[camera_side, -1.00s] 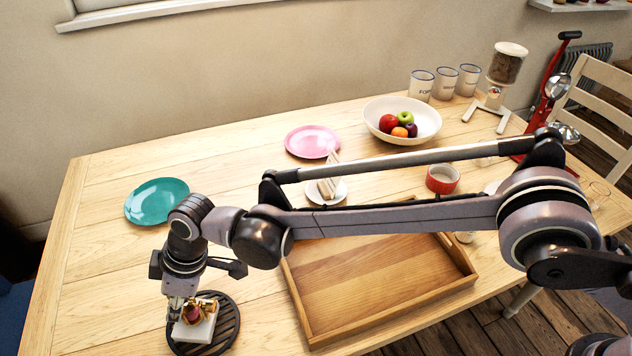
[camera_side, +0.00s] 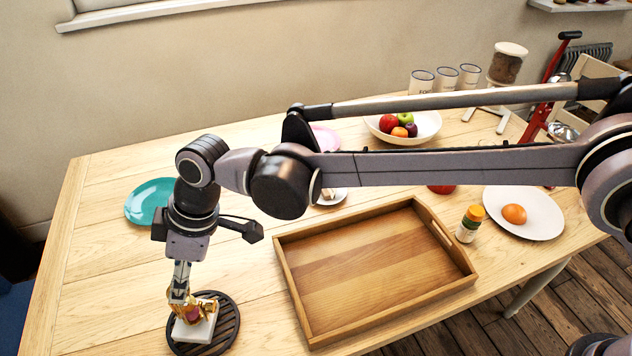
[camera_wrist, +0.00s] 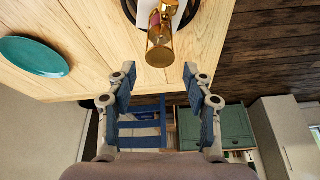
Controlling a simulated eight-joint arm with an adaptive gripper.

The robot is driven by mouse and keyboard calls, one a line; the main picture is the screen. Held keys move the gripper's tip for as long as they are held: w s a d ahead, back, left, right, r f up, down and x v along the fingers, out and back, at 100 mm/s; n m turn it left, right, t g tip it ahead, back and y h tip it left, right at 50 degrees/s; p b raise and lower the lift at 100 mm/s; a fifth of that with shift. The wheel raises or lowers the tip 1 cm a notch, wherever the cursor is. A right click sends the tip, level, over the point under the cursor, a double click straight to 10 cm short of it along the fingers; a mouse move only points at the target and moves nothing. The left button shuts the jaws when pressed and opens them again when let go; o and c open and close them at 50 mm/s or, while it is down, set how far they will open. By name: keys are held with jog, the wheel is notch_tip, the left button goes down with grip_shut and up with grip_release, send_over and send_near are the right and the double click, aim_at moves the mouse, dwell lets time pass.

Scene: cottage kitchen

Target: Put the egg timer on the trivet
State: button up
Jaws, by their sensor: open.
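The egg timer is a gold hourglass with dark red inside (camera_side: 193,313). It rests on a white square piece (camera_side: 198,331) on the round black slatted trivet (camera_side: 230,328), at the front left of the table. In the wrist view the egg timer (camera_wrist: 160,42) is just beyond my fingertips, with the white piece (camera_wrist: 147,10) and the trivet's dark rim (camera_wrist: 128,9) behind it. My gripper (camera_wrist: 160,72) is open and empty, its two blue-padded fingers spread apart. In the side view my gripper (camera_side: 180,289) is right above the egg timer. I cannot tell whether they touch.
A wooden tray (camera_side: 290,290) stands to the right of the trivet. A teal plate (camera_side: 150,202) lies behind it. A plate (camera_side: 545,222) with an orange-brown round item and a small orange-capped bottle (camera_side: 469,224) are at the right. The table's front edge is close to the trivet.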

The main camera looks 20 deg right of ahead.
jog(key=w+d+r+m+t, duration=0.15)
jog(key=d+r, duration=0.25)
jog(key=d, duration=0.6)
jog(key=w+d+r+m+t+h, duration=0.1)
jog(key=w+d+r+m, duration=0.2)
jog(key=d, duration=0.6)
jog(key=w+d+r+m+t, duration=0.1)
jog(key=d+r+m, duration=0.3)
jog(key=d, duration=0.6)
jog(key=s+d+f+m+t+h, duration=0.1)
jog(key=s+d, duration=0.3)
jog(key=d, duration=0.5)
jog(key=s+d+f+m+t+h, duration=0.1)
jog(key=s+d+m, duration=0.3)
jog(key=d, duration=0.5)
jog(key=s+d+f+m+t+h, duration=0.1)
jog(key=s+d+f+m, duration=0.1)
jog(key=s+d, duration=0.4)
jog(key=d+f, duration=0.1)
jog(key=d, duration=0.2)
jog(key=shift+s+f+h, duration=0.2)
jog(key=shift+f+h, duration=0.1)
